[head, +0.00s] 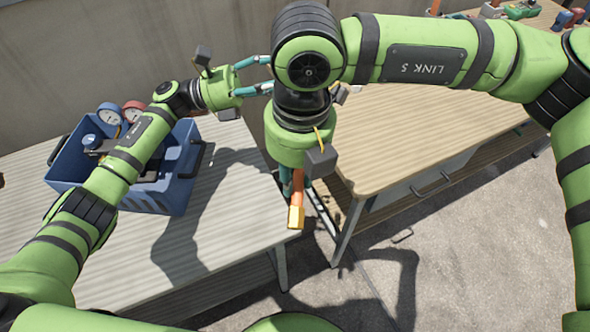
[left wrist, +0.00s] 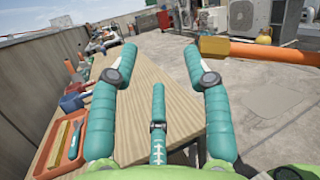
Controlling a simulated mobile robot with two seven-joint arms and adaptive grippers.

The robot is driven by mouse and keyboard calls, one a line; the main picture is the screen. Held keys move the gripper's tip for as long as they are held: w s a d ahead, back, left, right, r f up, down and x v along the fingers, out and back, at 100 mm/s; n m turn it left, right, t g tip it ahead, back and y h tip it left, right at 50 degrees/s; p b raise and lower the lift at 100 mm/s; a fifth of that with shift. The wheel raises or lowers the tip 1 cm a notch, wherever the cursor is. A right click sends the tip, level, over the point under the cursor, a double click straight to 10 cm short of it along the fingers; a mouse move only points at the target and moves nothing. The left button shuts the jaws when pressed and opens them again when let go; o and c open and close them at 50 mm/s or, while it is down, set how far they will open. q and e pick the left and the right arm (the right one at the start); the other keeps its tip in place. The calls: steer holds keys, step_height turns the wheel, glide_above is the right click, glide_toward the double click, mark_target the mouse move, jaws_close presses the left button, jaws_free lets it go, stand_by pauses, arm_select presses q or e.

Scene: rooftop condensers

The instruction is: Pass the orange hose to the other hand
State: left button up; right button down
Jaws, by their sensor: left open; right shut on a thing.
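The orange hose (head: 298,196) hangs from my right gripper (head: 287,186) in the head view, with its brass-coloured end fitting (head: 296,217) pointing down. The right fingers are shut on it and mostly hidden by the gripper body. In the left wrist view the hose (left wrist: 268,53) runs across the upper right, its brass end toward the middle. My left gripper (head: 266,75) is open and empty, its teal fingers pointing right toward the right arm's wrist. It also shows in the left wrist view (left wrist: 160,52), fingers spread, with the hose apart from them to the right.
A blue crate (head: 165,203) with gauges stands on the left table (head: 215,245). A second wooden table (head: 420,140) stands to the right, across a narrow gap. An orange tray (left wrist: 62,147) and several small items line the table's left side in the left wrist view.

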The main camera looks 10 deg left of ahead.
arm_select(q)
steer(key=s+d+f+n+t+y, duration=0.1)
steer(key=s+d+f+n+t, duration=0.25)
steer(key=f, duration=0.45)
steer(key=s+d+f+n+t+y, duration=0.1)
steer(key=s+d+f+n+t, duration=0.2)
steer(key=f, duration=0.4)
steer(key=s+f+n+y, duration=0.3)
steer(key=s+f+n, duration=0.6)
steer(key=s, duration=0.4)
steer(key=s+f+n+y, duration=0.4)
steer(key=s+f+n, duration=0.3)
steer(key=s+n, duration=0.55)
steer(key=s+a+f+n+g+y, duration=0.1)
steer(key=a+f+n+y, duration=0.35)
steer(key=a+f, duration=0.55)
steer(key=a+f+n+g+y, duration=0.2)
steer(key=a+f+n+y, duration=0.3)
steer(key=f, duration=0.9)
steer(key=s+a+f+n+g+y, duration=0.1)
steer(key=s+a+f+n+g, duration=0.1)
steer(key=s+f+n, duration=0.2)
steer(key=s+a+f+n+g+y, duration=0.1)
steer(key=s+f+n, duration=0.4)
steer(key=s, duration=0.5)
steer(key=shift+a+n+g, duration=0.35)
steer(key=shift+a+g, duration=0.3)
steer(key=shift+g, duration=0.4)
